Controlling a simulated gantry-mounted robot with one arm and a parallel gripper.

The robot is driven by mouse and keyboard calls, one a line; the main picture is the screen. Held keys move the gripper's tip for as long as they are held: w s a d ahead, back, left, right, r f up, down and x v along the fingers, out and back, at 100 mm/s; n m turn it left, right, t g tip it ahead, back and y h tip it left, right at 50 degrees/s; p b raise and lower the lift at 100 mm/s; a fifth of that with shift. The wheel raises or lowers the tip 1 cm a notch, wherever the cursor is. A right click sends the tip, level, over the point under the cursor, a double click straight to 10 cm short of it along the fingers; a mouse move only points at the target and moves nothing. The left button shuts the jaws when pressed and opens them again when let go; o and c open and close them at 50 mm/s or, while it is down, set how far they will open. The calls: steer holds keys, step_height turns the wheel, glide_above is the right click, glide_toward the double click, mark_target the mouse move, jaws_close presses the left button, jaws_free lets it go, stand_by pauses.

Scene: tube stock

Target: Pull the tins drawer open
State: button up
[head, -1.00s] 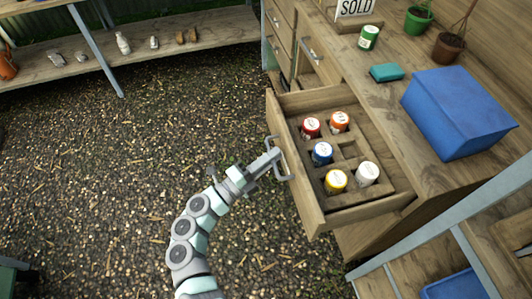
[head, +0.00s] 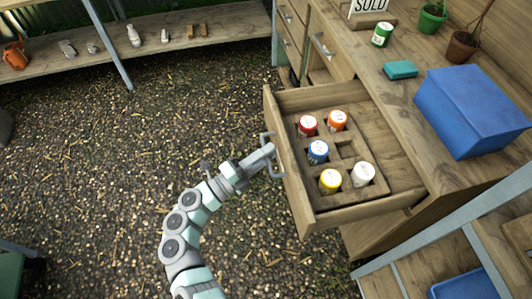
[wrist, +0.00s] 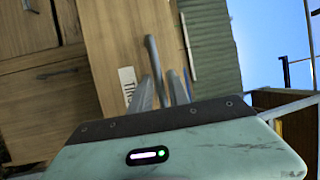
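The wooden tins drawer (head: 350,212) stands pulled well out of the counter. In it a wooden divider tray holds several tins: red (head: 307,125), orange (head: 337,120), blue (head: 318,152), yellow (head: 330,181) and white (head: 363,174). My gripper (head: 268,152) is at the grey bar handle (head: 277,166) on the drawer's front. In the wrist view the handle (wrist: 154,62) runs between my two fingers (wrist: 161,92), which appear closed around it. A partly hidden label (wrist: 127,83) shows on the drawer front beside them.
A blue box (head: 470,115), a teal block (head: 400,69) and a green tin (head: 382,34) stand on the counter. Closed drawers are at its far end (head: 290,20). A low shelf (head: 100,62) runs along the back left. Gravel floor left of the drawer is clear.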

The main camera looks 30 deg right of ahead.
steer(key=shift+o, duration=0.9)
steer(key=shift+a, duration=0.15)
steer(key=a+f+p, duration=0.1)
steer(key=a+f, duration=0.1)
steer(key=a, duration=0.8)
steer(key=shift+s+a+p, duration=0.2)
steer(key=shift+s+p, duration=0.1)
